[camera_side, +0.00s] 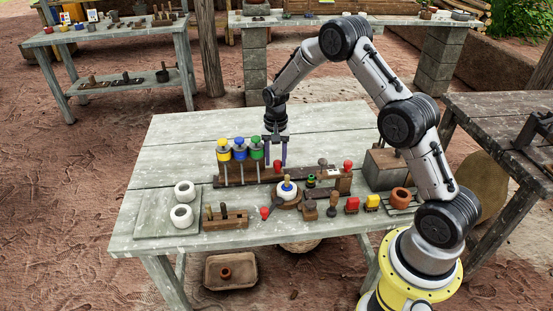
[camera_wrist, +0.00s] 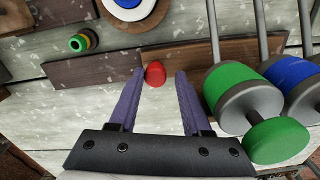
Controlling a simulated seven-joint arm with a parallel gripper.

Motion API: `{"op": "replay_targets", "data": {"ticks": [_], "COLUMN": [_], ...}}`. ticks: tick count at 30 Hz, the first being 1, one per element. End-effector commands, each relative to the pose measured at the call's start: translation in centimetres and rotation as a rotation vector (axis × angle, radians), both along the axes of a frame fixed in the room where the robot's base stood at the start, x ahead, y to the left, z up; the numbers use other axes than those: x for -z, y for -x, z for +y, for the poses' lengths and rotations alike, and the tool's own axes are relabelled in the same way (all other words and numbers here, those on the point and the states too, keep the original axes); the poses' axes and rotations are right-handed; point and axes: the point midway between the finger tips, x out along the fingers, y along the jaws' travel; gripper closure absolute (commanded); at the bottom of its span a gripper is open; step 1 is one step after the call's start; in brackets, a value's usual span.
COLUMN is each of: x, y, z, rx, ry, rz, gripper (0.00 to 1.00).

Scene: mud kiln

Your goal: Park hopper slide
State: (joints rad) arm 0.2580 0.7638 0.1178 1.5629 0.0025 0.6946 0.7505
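My gripper (camera_side: 277,162) points down over the long wooden rail, just right of the hoppers in the side view. Its purple fingers (camera_wrist: 160,74) are open. A red knob (camera_wrist: 155,73) sits between the fingertips in the wrist view, with a small gap on each side. The knob is by the edge of the dark wooden rail (camera_wrist: 85,71). Three hoppers stand in a row on posts: yellow (camera_side: 223,149), blue (camera_side: 240,149) and green (camera_side: 257,149). The green hopper (camera_wrist: 243,98) is close to one finger in the wrist view. I cannot make out the slide's exact position.
Another red knob (camera_side: 347,164) stands at the rail's right end. Two white rings (camera_side: 182,203) lie at left. The table's back is clear.

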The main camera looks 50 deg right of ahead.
Motion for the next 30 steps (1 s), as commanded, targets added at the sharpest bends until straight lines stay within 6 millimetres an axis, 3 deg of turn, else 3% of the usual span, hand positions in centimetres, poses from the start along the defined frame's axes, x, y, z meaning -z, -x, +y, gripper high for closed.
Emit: {"op": "replay_targets", "data": {"ticks": [5,18,24,30], "x": [-2.3,-11.2,-13.3,-13.7], "y": [-0.2,0.0,0.0,0.0], "z": [-0.1,0.0,0.0,0.0], "rx": [0.0,0.0,0.0,0.0], "ry": [0.002,0.002,0.001,0.0], "rz": [-0.008,-0.005,-0.003,-0.001], "gripper": [0.53,0.53,0.53,0.53]}}
